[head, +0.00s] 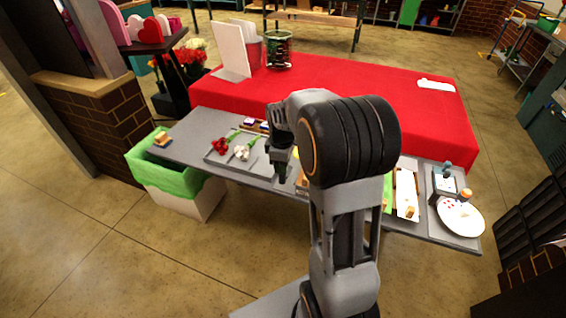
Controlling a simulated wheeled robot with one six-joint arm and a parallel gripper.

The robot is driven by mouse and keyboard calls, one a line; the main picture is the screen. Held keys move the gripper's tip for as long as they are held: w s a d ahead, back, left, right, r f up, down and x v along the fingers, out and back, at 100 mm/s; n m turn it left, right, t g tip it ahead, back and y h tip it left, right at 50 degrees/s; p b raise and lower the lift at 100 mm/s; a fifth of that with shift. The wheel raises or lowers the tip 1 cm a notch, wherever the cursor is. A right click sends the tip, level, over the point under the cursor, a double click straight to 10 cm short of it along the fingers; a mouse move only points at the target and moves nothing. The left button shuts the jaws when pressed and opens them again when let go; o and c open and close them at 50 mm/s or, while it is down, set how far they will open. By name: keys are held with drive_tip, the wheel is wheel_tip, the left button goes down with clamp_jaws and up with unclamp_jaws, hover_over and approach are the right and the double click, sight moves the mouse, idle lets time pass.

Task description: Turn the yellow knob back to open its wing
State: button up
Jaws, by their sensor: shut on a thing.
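My gripper (281,174) points down at the grey table, left of the black-ringed joint of my arm. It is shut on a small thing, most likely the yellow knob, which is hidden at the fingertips. A small orange-yellow patch (302,178) shows just right of the fingers, mostly behind my arm; I cannot tell whether it is part of the knob's fixture. The wing cannot be made out, so I cannot tell how it stands.
A green-lined bin (160,178) stands at the table's left end. A red-covered table (350,80) is behind. A round white plate (461,217) and a wooden-edged tray (405,190) are at right.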

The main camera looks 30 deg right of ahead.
drive_tip(key=shift+r, duration=0.1)
idle(0.4)
drive_tip(key=o, duration=0.9)
drive_tip(key=r, duration=1.3)
drive_tip(key=shift+s+a+r+p, duration=0.15)
drive_tip(key=shift+s+r+p, duration=0.05)
drive_tip(key=shift+r+p, duration=0.15)
